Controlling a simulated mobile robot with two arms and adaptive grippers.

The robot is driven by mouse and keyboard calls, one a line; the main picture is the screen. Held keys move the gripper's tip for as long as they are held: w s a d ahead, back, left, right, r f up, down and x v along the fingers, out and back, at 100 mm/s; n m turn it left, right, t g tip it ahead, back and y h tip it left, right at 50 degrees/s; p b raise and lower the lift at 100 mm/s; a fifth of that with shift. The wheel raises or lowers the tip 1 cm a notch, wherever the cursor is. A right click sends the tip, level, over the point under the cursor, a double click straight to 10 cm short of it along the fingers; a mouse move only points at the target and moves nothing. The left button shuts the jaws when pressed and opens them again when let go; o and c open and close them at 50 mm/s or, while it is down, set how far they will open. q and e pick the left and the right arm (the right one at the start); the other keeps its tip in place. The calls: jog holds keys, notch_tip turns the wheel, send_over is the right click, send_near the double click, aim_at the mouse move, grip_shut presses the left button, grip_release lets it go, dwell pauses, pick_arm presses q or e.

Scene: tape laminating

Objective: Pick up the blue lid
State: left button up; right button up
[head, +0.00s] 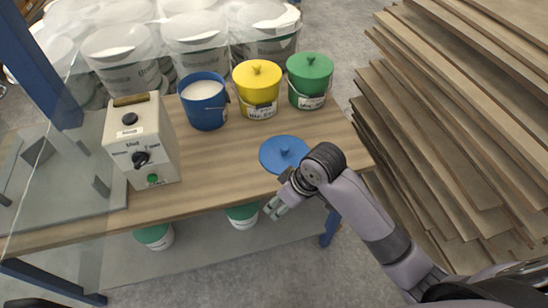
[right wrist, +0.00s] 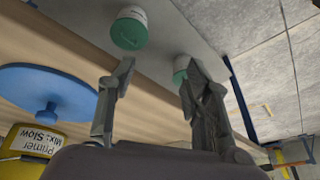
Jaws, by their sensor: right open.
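The blue lid (head: 281,153) lies flat on the wooden table, knob up, near the front right edge. It also shows in the right wrist view (right wrist: 42,84), left of the fingers. My right gripper (head: 276,208) is open and empty, just in front of the table's front edge and apart from the lid. In the right wrist view the two fingers (right wrist: 160,85) are spread with nothing between them. The open blue bucket (head: 203,103) with white contents stands behind and left of the lid. My left gripper is not in view.
A yellow bucket (head: 258,90) and a green bucket (head: 309,80) stand lidded behind the lid. A beige control box (head: 143,140) stands at the left. Stacked boards (head: 455,120) are right of the table. Two green-lidded buckets (head: 242,215) sit below it. The table (head: 225,165) is clear left of the lid.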

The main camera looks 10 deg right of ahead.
notch_tip(320, 180, up, 3)
jog(key=w+n, duration=0.1)
jog(key=w, duration=0.1)
jog(key=n+g+h, duration=0.1)
jog(key=h, duration=0.1)
send_near(285, 147)
jog(key=f, duration=0.3)
jog(key=shift+a+f+g, duration=0.1)
jog(key=shift+a+g, duration=0.2)
jog(key=shift+w+a+f+b, duration=0.1)
jog(key=shift+w+f, duration=0.1)
jog(key=shift+f, duration=0.7)
jog(key=shift+w+f+b, duration=0.1)
jog(key=shift+w+f, duration=0.1)
jog(key=shift+f, duration=0.7)
jog(key=shift+w+a+f+b, duration=0.1)
jog(key=shift+w+f, duration=0.1)
jog(key=shift+f, duration=0.7)
grip_shut()
